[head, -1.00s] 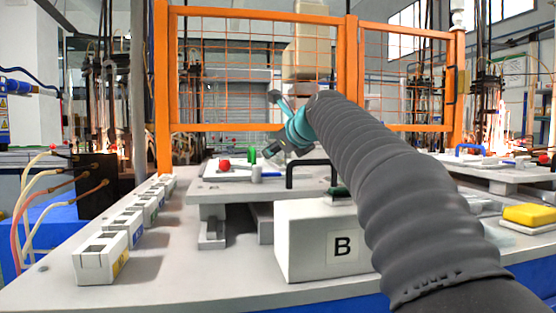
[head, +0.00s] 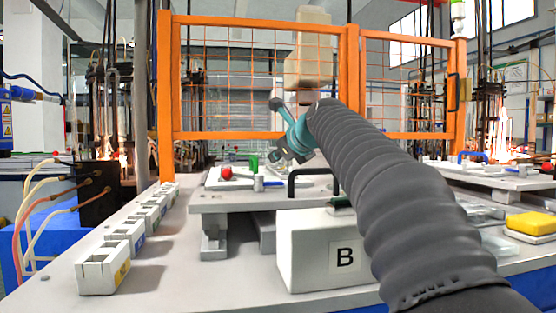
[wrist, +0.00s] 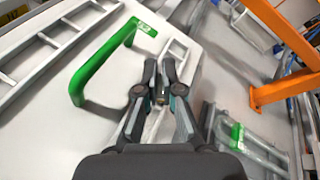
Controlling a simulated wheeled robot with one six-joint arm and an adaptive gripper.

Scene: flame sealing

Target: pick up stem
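My gripper (wrist: 160,66) points down over a pale surface in the wrist view. Its fingertips are close together with a narrow gap; I cannot tell whether anything thin is between them. In the head view my gripper (head: 297,155) is small, above the raised grey platform (head: 230,201), and its fingers are unclear. I cannot clearly make out a stem in either view. A green handle (wrist: 95,72) stands left of the fingers in the wrist view, apart from them. A pale ladder-like rack (wrist: 52,42) lies farther left.
A white box marked B (head: 305,250) stands in front of the platform. A black handle (head: 312,172) and a red ball (head: 226,173) are on the platform. Several small white boxes (head: 103,270) line the left edge. An orange fence (head: 165,90) closes the back.

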